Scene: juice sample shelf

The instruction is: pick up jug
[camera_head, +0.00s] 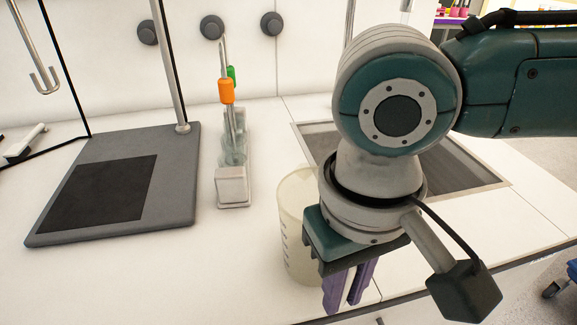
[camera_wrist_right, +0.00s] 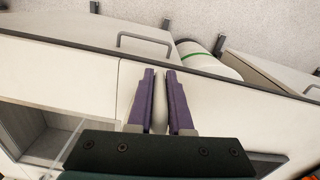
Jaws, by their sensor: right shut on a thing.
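The jug (camera_head: 297,215) is a pale, translucent vessel with measuring marks on its side. It stands upright on or just above the white counter in the head view, partly hidden behind my right gripper. My right gripper (camera_head: 347,295) has purple fingers pointing down at the jug's right side. In the wrist view the right gripper (camera_wrist_right: 160,100) is shut on a narrow pale part, likely the jug's handle. The jug's body is hard to make out in that view. My left gripper is not in view.
A sink (camera_head: 460,170) is behind my right arm. A rack (camera_head: 233,190) with orange and green-topped items stands left of the jug. A grey stand base (camera_head: 180,175) lies further left. The white counter (camera_head: 190,285) is clear at front left.

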